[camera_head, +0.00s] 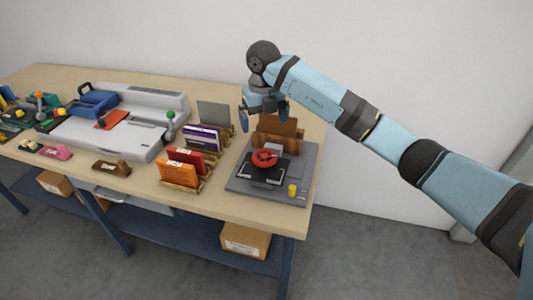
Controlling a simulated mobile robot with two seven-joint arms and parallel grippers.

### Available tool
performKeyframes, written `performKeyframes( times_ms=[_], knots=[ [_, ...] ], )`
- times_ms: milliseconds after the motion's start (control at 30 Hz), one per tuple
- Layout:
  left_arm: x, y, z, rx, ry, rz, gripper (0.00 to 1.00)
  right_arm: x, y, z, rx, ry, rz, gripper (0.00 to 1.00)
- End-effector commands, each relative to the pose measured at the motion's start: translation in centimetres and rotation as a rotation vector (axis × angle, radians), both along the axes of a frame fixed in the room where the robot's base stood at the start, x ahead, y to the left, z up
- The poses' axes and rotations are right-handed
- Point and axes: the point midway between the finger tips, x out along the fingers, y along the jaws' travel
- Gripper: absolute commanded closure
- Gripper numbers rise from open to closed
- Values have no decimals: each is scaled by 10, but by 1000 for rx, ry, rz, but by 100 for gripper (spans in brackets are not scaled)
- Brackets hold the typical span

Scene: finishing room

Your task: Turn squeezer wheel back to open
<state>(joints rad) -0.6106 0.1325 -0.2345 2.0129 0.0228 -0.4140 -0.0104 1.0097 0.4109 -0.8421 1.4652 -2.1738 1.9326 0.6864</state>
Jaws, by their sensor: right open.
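The squeezer's red wheel (265,158) sits on top of a dark press plate near the right end of the workbench. The squeezer's grey base (246,187) lies flat under it, with a small yellow part at its front right. My right gripper (264,118) is open and empty, pointing down. It appears above and behind the wheel, in front of a brown upright piece (280,130), apart from the wheel. How far the wheel is turned cannot be told. My left gripper is not in view.
Racks with an orange packet (179,174), a red packet and a purple packet stand left of the squeezer. A large grey machine (110,128) with a green-knobbed lever fills the bench's middle left. A cardboard box (245,239) sits on the lower shelf.

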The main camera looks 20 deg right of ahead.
Motion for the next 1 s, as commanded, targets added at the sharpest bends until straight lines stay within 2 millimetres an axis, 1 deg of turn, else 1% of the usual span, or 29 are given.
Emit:
performKeyframes(
  times_ms=[33,300,500,600,700,967,1000],
  knots=[
    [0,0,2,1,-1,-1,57,-1,0,-11,1,5,1,0],
    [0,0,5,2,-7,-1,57,-1,1,-69,4,4,0,0],
    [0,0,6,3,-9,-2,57,-1,1,-101,5,3,0,0],
    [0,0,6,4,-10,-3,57,0,1,-110,5,1,1,0],
    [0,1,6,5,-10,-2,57,-1,1,-115,5,1,3,0],
    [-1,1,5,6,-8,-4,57,0,1,-117,5,1,3,0],
    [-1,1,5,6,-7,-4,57,0,1,-117,5,1,3,2]
  ],
)
